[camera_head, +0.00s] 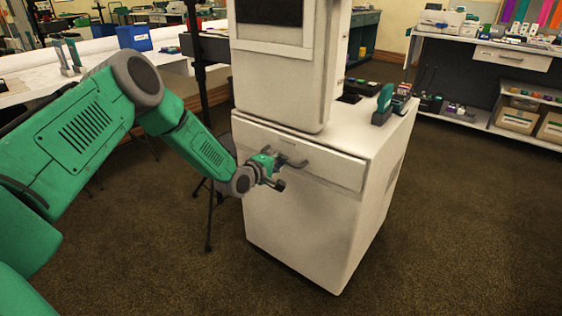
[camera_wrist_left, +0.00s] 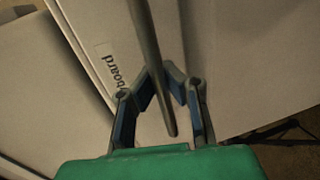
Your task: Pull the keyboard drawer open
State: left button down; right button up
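The white drawer front (camera_head: 325,166) is level with the cabinet face below the large white housing and looks closed. My left gripper (camera_head: 285,173) is at the middle of this front, by the handle. In the left wrist view the grey bar handle (camera_wrist_left: 150,60) passes between the bent fingers of my left gripper (camera_wrist_left: 160,82). The fingertips lie close on both sides of the bar, but I cannot see whether they press on it. A label ending in "board" (camera_wrist_left: 112,65) is on the drawer front beside the handle. My right gripper is not in view.
The white cabinet (camera_head: 300,230) stands on open brown carpet (camera_head: 450,220). A green-and-grey device (camera_head: 384,104) and small items lie on its top. A black stand leg (camera_head: 208,220) is to its left. Shelves and a bench (camera_head: 490,55) stand at the back right.

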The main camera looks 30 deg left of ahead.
pick_arm(q)
jog(key=shift+s+a+f, duration=0.1)
jog(key=shift+a+f, duration=0.05)
jog(key=shift+a, duration=0.1)
jog(key=shift+s, duration=0.3)
jog(key=f+p+v, duration=0.2)
jog(key=p+v, duration=0.1)
jog(key=v, duration=0.7)
jog(key=s+f+p+v, duration=0.1)
jog(key=p+v, duration=0.3)
jog(key=v, duration=0.7)
jog(key=shift+s+f, duration=0.25)
jog(key=shift+f, duration=0.4)
jog(key=shift+d, duration=0.1)
